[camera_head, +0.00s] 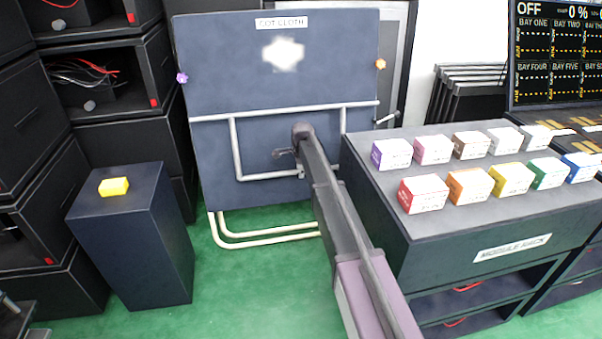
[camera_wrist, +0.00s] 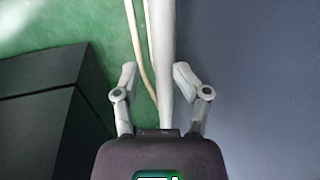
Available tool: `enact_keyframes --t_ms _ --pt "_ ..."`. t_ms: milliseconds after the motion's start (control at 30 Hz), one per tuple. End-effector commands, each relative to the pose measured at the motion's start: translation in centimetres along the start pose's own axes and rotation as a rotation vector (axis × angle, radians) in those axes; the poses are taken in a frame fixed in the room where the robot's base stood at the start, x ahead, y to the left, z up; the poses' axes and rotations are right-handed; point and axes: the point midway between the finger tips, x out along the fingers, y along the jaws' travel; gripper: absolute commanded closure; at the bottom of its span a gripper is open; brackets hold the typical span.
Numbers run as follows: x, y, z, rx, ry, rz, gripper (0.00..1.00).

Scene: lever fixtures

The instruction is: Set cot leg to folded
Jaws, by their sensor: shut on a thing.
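The cot is an upright dark navy panel (camera_head: 250,75) labelled "COT CLOTH" in the head view. Its leg (camera_head: 236,145) is a light grey tube frame lying across the front of the panel, with a long crossbar and a lower bar. In the wrist view the leg's grey tube (camera_wrist: 167,50) runs between the two fingers of my gripper (camera_wrist: 157,75), which is shut on it. In the head view my arm hides most of the gripper and the right part of the lower bar.
Cream floor tubes (camera_head: 260,240) stick out below the panel. A dark pedestal (camera_head: 135,235) with a yellow block (camera_head: 114,187) stands left. A module rack (camera_head: 440,225) with several coloured boxes stands close on the right.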

Motion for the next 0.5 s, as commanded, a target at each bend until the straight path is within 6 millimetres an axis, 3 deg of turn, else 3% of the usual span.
enact_keyframes --t_ms 433,467,500 --pt "0.29 0.08 0.22 -0.001 -0.004 0.015 1.00" --pt "0.28 0.06 0.21 -0.001 -0.004 0.015 0.49" --pt "0.27 0.04 0.20 -0.001 -0.004 0.015 0.38"
